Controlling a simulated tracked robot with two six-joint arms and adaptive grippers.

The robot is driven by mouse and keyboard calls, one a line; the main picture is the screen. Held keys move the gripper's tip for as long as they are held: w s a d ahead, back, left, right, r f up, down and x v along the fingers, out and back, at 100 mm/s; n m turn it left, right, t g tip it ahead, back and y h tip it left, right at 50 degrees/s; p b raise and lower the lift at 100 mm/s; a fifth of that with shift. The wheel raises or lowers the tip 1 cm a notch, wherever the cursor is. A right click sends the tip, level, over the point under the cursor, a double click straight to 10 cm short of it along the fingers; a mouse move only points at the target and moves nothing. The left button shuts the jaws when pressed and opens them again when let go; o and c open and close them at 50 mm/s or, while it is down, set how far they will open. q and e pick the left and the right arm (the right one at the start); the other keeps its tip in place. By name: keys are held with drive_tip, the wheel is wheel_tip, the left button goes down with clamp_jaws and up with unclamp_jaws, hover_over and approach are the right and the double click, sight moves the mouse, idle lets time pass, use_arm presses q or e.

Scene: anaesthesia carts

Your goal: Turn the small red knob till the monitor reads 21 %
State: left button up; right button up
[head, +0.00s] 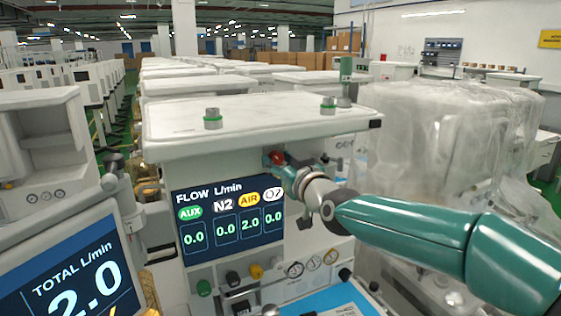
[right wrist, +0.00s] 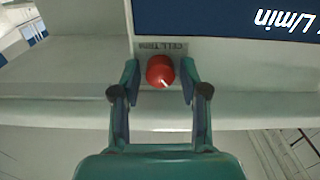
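The small red knob (head: 277,157) sits on the cart front, just right of the flow display's top edge. In the right wrist view the red knob (right wrist: 160,71) shows a short white mark on its lower part. My right gripper (head: 287,163) is at the knob; in the right wrist view its fingers (right wrist: 160,76) stand on either side of it, with a narrow gap to each side. The left monitor (head: 75,275) reads TOTAL L/min 2.0; no percent figure shows. The flow display (head: 228,222) reads AUX 0.0, N2 0.0, AIR 2.0, O2 0.0. My left gripper is out of view.
A small label (right wrist: 160,46) lies above the knob. Green, black and yellow knobs (head: 256,271) and round gauges (head: 295,269) sit below the flow display. The white cart top (head: 260,115) overhangs the knob. A plastic-wrapped cart (head: 430,135) stands at right.

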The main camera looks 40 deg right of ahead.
clamp_jaws()
drive_tip(key=shift+f+m+b, duration=0.15)
drive_tip(key=shift+m+b, duration=0.35)
drive_tip(key=shift+b, duration=0.3)
drive_tip(key=shift+o, duration=1.9)
unclamp_jaws()
drive_tip(key=v, duration=1.2)
drive_tip(key=shift+s, duration=0.1)
